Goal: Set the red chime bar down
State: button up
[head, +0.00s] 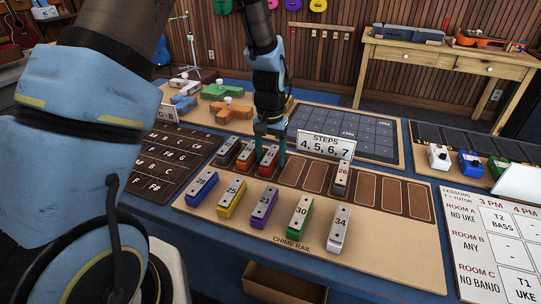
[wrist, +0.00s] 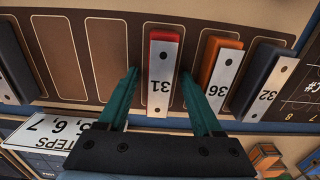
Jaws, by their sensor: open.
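The red chime bar (head: 268,162) is marked 31 and lies in a slot of the brown strip on the chime rail (head: 262,234). It also shows in the wrist view (wrist: 161,78). My gripper (head: 270,150) is open, with one teal finger on each side of the red bar. In the wrist view gaps show between the bar and both fingers. An orange bar (wrist: 222,75) marked 36 lies beside it, with a dark bar (wrist: 268,80) marked 32 beyond. Empty slots (wrist: 113,50) lie on the red bar's other side.
Blue (head: 202,188), yellow (head: 230,198), purple (head: 264,207), green (head: 300,216) and white (head: 339,230) bars stand in the front row. A grey bar (head: 342,177) marked 26 sits farther right, near the STEPS sign (head: 325,146) behind the rail.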

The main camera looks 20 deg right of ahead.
aim_at(270, 155)
notch_tip(270, 155, up, 12)
jog(key=b, duration=0.2)
jog(key=s+a+n, duration=0.2)
jog(key=a+n, duration=0.1)
jog(key=a, duration=1.2)
jog(key=s+a+f+n+t, duration=0.1)
jog(key=a+n, duration=0.3)
jog(key=a, duration=1.1)
jog(key=shift+s+f+t, duration=0.25)
jog(key=shift+s+t, duration=0.05)
jog(key=shift+s, duration=0.2)
